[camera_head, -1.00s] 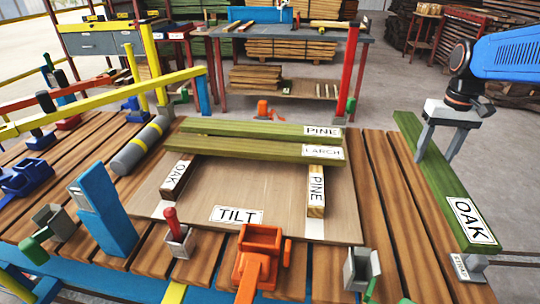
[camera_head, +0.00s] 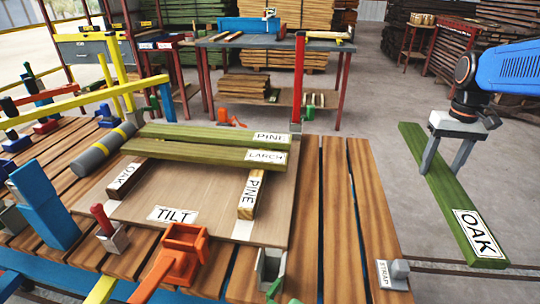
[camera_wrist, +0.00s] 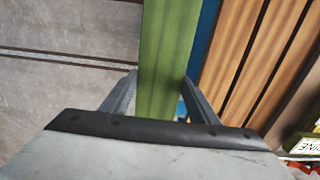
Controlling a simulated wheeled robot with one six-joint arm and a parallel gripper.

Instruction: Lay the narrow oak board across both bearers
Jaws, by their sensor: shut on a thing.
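The narrow oak board (camera_head: 453,205) is green with an OAK label at its near end. My gripper (camera_head: 441,172) is shut on it around mid-length and holds it raised, right of the bench. In the wrist view my gripper (camera_wrist: 159,84) has a finger on each side of the board (camera_wrist: 166,55). Nearer bearer parts are bare.
The slatted bench (camera_head: 350,220) has a strap fitting (camera_head: 394,272) at its right corner. An orange clamp (camera_head: 180,250), a red-handled clamp (camera_head: 108,228) and a blue post (camera_head: 45,205) stand along the near side. A red post (camera_head: 298,85) rises behind. Floor right of the bench is open.

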